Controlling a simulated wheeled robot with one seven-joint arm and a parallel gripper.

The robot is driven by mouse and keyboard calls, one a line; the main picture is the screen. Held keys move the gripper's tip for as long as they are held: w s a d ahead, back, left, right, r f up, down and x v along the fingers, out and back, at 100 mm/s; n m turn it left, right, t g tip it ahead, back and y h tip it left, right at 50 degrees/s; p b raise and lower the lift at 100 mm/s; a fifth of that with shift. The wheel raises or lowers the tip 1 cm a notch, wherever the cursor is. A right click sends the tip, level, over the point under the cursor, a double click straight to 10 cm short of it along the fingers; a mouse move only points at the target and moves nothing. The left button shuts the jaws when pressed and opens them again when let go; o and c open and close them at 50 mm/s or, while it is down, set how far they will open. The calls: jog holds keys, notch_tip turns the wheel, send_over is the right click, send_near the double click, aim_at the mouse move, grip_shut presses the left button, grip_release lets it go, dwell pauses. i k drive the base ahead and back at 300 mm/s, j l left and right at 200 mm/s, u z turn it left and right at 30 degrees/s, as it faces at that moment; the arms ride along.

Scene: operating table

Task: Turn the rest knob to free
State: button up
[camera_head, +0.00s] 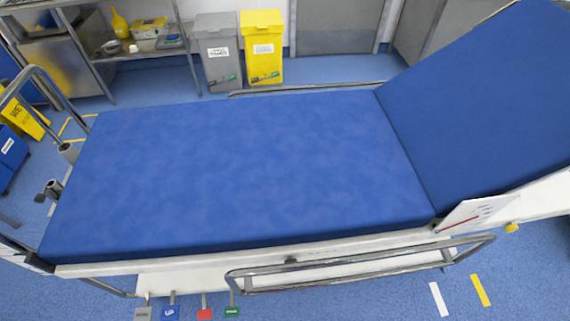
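A blue-padded table (240,170) fills the view, with its backrest (490,90) raised at the right. A small yellow knob-like part (512,228) sits on the near side of the white frame below the backrest. It may be the rest knob; it is too small to read its setting. A white plate (478,213) with a red line and small marks stands just left of it. My gripper is not in view.
A metal side rail (360,270) runs along the near edge, left of the yellow part. Several coloured pedals, including a red one (204,313), are below. Grey (217,50) and yellow (263,45) bins stand behind. Floor with white and yellow stripes (480,290) is clear at lower right.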

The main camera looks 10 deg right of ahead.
aim_at(511, 227)
jog(key=z, duration=1.3)
jog(key=i+l+z, duration=0.1)
jog(key=l, duration=0.25)
jog(key=i+l, duration=0.15)
jog(key=l, duration=0.2)
jog(key=i+l+z, duration=0.15)
jog(key=l, duration=0.15)
jog(key=i+l+z, duration=0.1)
jog(key=l, duration=0.25)
